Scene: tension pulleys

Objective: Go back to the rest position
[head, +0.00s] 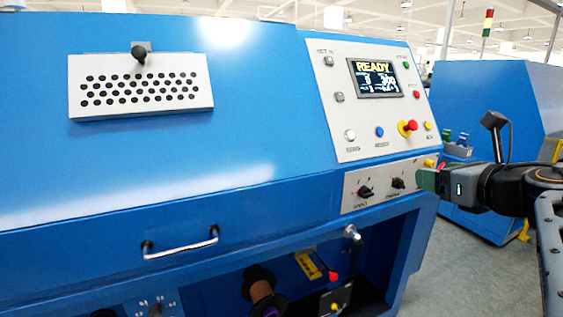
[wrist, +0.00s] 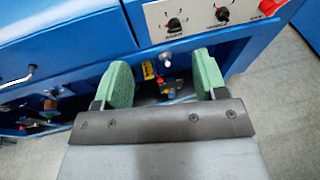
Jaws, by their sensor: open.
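My gripper (head: 428,178) is at the right in the head view, in front of the right end of the blue machine. It has green finger pads. In the wrist view my gripper (wrist: 162,80) is open, with the two green fingers apart and nothing between them. The blue machine (head: 250,160) fills most of the head view. Its light control panel (head: 375,115) has a lit screen (head: 376,78) reading READY. The lower knob panel (head: 375,190) is close to the left of my fingers in the picture, partly covered by them.
A door handle (head: 180,243) sticks out of the machine's front. Below it an open recess (head: 340,262) holds a spool (head: 262,290) and a red-tipped lever (head: 333,276). A second blue machine (head: 490,95) stands behind.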

